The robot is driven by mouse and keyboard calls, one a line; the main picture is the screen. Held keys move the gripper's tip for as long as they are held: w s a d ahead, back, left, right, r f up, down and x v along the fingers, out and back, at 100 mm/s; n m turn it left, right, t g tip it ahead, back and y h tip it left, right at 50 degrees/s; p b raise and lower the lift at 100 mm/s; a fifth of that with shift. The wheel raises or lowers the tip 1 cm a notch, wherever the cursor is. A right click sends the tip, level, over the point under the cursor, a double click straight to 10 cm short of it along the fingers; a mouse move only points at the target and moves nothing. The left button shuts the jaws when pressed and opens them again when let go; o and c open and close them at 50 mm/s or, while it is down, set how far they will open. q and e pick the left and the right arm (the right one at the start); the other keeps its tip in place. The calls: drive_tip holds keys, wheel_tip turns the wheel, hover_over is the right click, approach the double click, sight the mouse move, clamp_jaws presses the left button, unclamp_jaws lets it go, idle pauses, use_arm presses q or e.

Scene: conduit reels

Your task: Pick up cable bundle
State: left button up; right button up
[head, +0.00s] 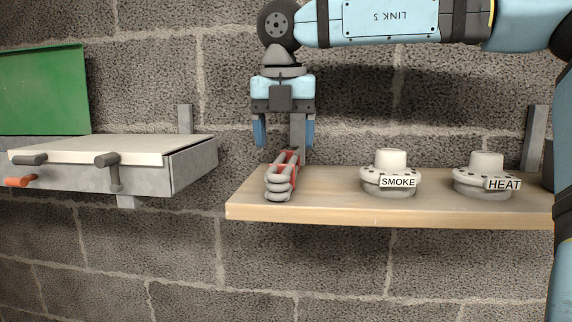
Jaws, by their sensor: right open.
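The cable bundle (281,183), grey loops with a red band, lies at the left end of the wooden shelf (390,213). My right gripper (284,133) points down above the bundle, its two blue fingers apart on either side of it. The gripper is open and empty. The fingertips appear a little above the bundle and behind its front end; I cannot tell the exact depth gap. My left gripper is not in view.
On the same shelf stand a detector labelled SMOKE (390,172) and one labelled HEAT (484,174). At left, a grey metal box (190,165) with a pale top and handles is on the wall. A green panel (42,90) stands behind it. Block wall lies close behind.

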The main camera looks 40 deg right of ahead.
sight(286, 156)
wheel_tip(286, 156, down, 4)
drive_tip(key=shift+s+d+r+p, duration=0.1)
drive_tip(key=shift+s+r+p, duration=0.1)
drive_tip(key=shift+p, duration=0.4)
drive_tip(key=shift+w+d+f, duration=0.15)
drive_tip(key=shift+w+f, duration=0.05)
drive_tip(key=shift+f, duration=0.1)
drive_tip(key=shift+s+a+r, duration=0.1)
drive_tip(key=shift+a, duration=0.1)
drive_tip(key=c, duration=0.5)
drive_tip(key=shift+d, duration=0.1)
drive_tip(key=c, duration=0.7)
